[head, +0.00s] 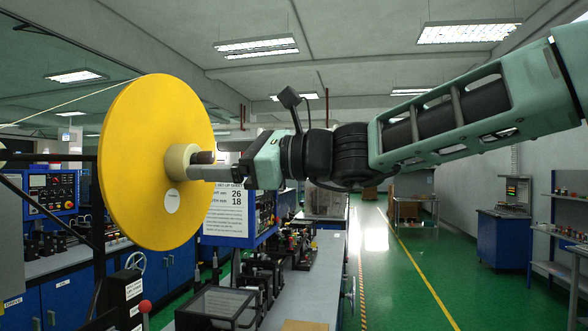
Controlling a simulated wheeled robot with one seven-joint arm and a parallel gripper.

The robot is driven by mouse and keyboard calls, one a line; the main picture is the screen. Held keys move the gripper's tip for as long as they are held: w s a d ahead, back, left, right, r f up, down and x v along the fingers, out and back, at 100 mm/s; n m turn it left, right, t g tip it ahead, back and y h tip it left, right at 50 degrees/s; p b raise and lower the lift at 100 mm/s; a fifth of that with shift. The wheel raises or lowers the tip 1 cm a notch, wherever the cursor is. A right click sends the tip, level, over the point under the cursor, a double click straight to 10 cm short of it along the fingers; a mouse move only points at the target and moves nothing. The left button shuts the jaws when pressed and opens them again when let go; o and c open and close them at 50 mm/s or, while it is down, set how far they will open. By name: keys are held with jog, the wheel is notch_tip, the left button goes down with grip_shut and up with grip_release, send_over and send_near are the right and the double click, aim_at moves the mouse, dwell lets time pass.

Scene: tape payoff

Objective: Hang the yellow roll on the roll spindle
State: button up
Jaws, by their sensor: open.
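The yellow roll (140,165) is a large flat disc standing on edge at the left, with a cream hub (180,163) facing my gripper and a small white label below it. A short dark brown stub (203,157) shows at the hub's near end; it may be the tip of the roll spindle, but I cannot tell for sure. My gripper (205,171) is open and reaches in from the right, its fingers beside the hub and stub. Whether a finger touches the hub is unclear. The disc hides what supports it from behind.
A dark frame post (97,230) stands behind the roll at the left. Below are a grey bench (320,265) with machine parts, a clear-topped box (218,307) and a red-knobbed lever (145,307). Green floor (400,270) is open to the right.

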jog(key=s+d+b, duration=0.1)
jog(key=d+b, duration=0.3)
jog(key=d, duration=0.8)
jog(key=shift+s+d, duration=0.25)
jog(key=shift+s, duration=0.15)
jog(key=shift+f, duration=0.1)
